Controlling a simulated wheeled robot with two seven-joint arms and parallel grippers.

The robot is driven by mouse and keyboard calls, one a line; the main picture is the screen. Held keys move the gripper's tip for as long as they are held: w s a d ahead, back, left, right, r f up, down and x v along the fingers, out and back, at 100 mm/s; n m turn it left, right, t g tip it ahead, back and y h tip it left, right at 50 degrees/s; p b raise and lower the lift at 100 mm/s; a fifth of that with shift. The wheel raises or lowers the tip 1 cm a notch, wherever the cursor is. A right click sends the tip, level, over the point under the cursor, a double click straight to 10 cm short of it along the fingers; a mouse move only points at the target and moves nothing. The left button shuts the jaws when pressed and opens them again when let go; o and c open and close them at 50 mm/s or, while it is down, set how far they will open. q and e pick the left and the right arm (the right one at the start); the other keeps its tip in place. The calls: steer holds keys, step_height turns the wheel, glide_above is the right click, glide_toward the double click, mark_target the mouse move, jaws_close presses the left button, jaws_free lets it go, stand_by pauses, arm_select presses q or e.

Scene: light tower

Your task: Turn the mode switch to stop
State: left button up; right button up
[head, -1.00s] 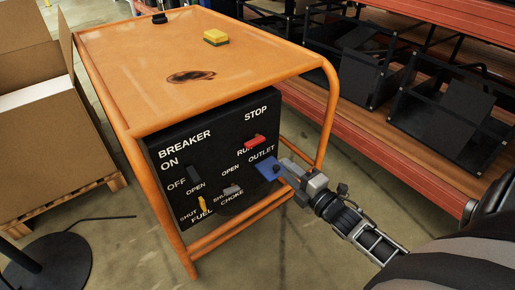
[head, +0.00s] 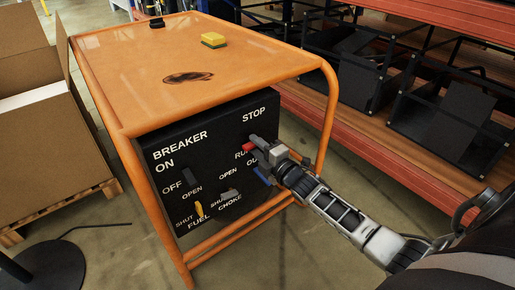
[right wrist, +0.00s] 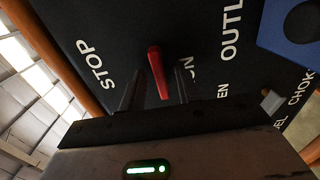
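The red mode switch (head: 247,147) is on the black control panel (head: 215,165), below the STOP label and near RUN. It also shows in the right wrist view (right wrist: 157,72) as a red lever pointing toward the camera. My right gripper (head: 257,145) is at the switch. In the right wrist view its two dark fingers (right wrist: 157,88) are apart, one on each side of the lever, with small gaps visible. The gripper partly hides the RUN and OUTLET labels in the head view. My left gripper is not in view.
The blue outlet cover (head: 263,175) is just below my right gripper. The breaker (head: 189,176), yellow fuel lever (head: 200,209) and choke lever (head: 229,192) are to the left. The orange frame (head: 329,110) stands close to my right arm. A sponge (head: 214,40) lies on top.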

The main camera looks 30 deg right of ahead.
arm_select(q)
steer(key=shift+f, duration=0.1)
arm_select(e)
jaws_close()
steer(key=shift+m, duration=0.3)
arm_select(q)
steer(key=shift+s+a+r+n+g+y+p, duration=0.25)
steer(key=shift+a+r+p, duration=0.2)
steer(key=shift+p, duration=0.9)
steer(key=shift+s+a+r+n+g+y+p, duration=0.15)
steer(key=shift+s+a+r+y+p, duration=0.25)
steer(key=shift+p, duration=0.9)
arm_select(e)
steer(key=shift+d+r+m, duration=0.35)
steer(key=shift+m, duration=2.55)
steer(key=shift+d+r+m, duration=0.3)
steer(key=shift+d+m, duration=0.05)
steer(key=shift+m, duration=2.55)
steer(key=shift+d+r+m, duration=0.35)
steer(key=shift+m, duration=2.55)
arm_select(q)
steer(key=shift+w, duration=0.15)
